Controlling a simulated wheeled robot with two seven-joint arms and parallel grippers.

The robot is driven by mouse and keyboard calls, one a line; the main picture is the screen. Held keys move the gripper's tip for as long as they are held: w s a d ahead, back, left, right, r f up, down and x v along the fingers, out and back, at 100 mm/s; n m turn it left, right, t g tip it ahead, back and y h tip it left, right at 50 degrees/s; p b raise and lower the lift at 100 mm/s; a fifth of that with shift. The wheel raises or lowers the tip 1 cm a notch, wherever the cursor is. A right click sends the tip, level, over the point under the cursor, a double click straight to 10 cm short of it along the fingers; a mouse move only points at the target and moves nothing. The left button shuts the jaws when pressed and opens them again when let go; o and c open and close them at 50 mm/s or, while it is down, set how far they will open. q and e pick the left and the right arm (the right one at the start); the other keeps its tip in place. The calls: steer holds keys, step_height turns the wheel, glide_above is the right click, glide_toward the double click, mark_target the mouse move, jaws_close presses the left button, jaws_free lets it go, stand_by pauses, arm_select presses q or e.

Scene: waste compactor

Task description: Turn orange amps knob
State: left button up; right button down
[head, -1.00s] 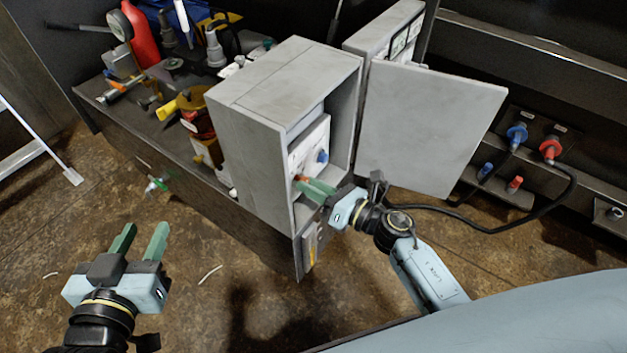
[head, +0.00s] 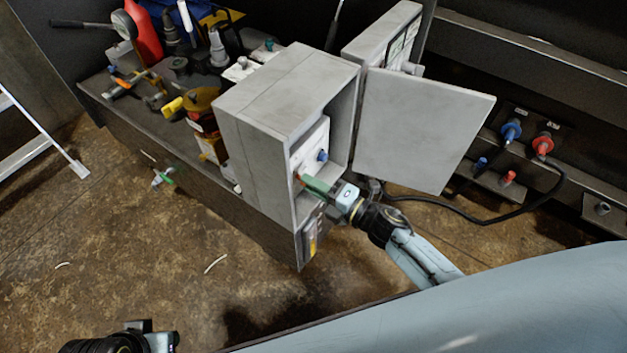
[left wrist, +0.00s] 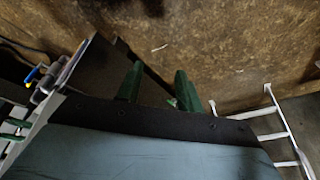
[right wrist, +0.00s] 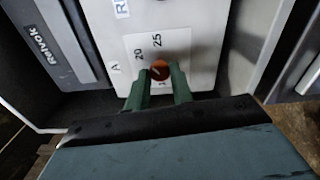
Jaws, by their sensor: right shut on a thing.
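The orange amps knob (right wrist: 159,70) sits on a white panel (right wrist: 205,50) marked with an A, 20 and 25 in the right wrist view. My right gripper (right wrist: 160,77) has its green fingers on either side of the knob and is shut on it. In the head view my right gripper (head: 308,184) reaches into the open grey box (head: 268,100), and its fingers mostly hide the knob. A blue knob (head: 323,156) sits above it on the same panel. My left gripper (left wrist: 158,92) shows two separated, empty green fingers in the left wrist view, over the floor.
The box's open grey door (head: 420,128) stands to the right of my right gripper. A black cable (head: 470,222) runs to blue and red connectors on the right. A cluttered bench (head: 150,135) lies left of the box. A white ladder (left wrist: 275,125) stands near my left gripper.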

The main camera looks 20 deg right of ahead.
steer(key=m+p, duration=0.1)
steer(key=m, duration=0.2)
steer(key=shift+m, duration=0.3)
arm_select(q)
step_height(320, 180, down, 8)
steer(key=a+p, duration=0.1)
steer(key=a, duration=0.1)
steer(key=shift+a+r+g+y+p, duration=0.2)
steer(key=shift+a+g+y+p, duration=0.1)
steer(key=shift+a+p, duration=0.1)
arm_select(e)
steer(key=c, duration=2.2)
jaws_free()
steer(key=shift+m, duration=2)
steer(key=c, duration=1.2)
jaws_free()
steer(key=shift+c, duration=0.2)
arm_select(q)
steer(key=s+a+f+p, duration=0.2)
steer(key=a+f, duration=0.1)
steer(key=f, duration=0.2)
steer(key=shift+a+f, duration=0.2)
steer(key=shift+a, duration=0.05)
arm_select(e)
steer(key=v, duration=1.3)
steer(key=shift+s+d, duration=0.15)
arm_select(q)
steer(key=shift+s, duration=0.1)
